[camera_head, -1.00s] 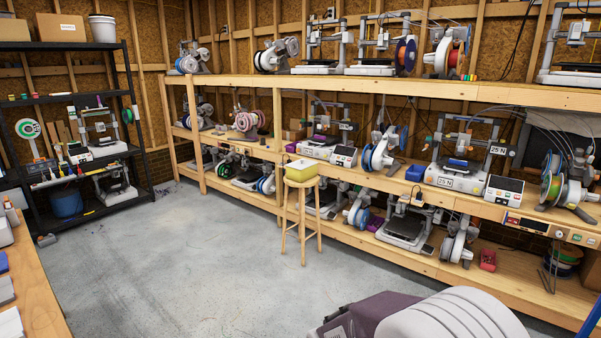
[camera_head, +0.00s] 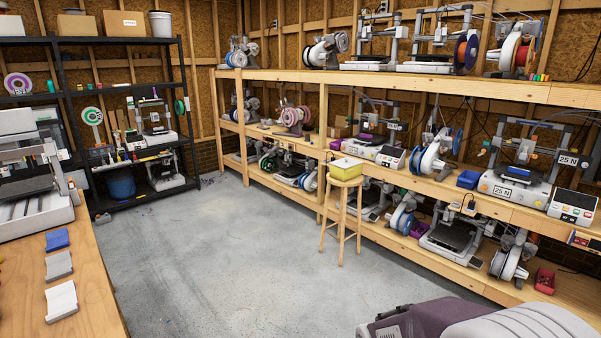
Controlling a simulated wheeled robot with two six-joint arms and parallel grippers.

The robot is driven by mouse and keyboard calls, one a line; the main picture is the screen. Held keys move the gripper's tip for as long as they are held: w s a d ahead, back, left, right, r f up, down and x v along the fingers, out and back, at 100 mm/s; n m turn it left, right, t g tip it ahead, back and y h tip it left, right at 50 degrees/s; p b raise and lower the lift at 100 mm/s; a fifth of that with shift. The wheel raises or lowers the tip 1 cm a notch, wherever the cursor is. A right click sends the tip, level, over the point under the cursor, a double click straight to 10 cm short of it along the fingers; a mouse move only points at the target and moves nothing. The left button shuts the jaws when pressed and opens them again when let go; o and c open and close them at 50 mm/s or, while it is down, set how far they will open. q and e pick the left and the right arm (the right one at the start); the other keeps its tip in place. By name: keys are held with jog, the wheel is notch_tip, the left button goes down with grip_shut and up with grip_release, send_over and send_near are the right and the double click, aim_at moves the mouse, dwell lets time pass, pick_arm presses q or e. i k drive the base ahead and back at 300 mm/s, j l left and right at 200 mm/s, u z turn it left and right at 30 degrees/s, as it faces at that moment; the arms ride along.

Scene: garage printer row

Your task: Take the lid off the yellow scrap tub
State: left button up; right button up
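The yellow scrap tub (camera_head: 346,172) stands on a round wooden stool (camera_head: 344,183) in front of the long printer bench. A pale lid (camera_head: 346,163) covers its top. The tub is small and some way off across the floor. Neither of my grippers shows in the head view.
A wooden table (camera_head: 95,300) with a printer and cloths is at the left. A black shelf (camera_head: 120,40) stands at the back left. The grey floor (camera_head: 220,260) between is clear.

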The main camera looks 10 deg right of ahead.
aim_at(347, 163)
jog(key=i+z, duration=0.3)
jog(key=i, duration=3.05)
jog(key=i+z, duration=0.25)
jog(key=i, duration=0.3)
jog(key=i+j+z, duration=0.2)
jog(key=i, duration=0.3)
jog(key=i+j+z, duration=0.25)
jog(key=i, duration=0.3)
jog(key=i+j+z, duration=0.2)
jog(key=i+j, duration=0.15)
jog(key=i, duration=0.1)
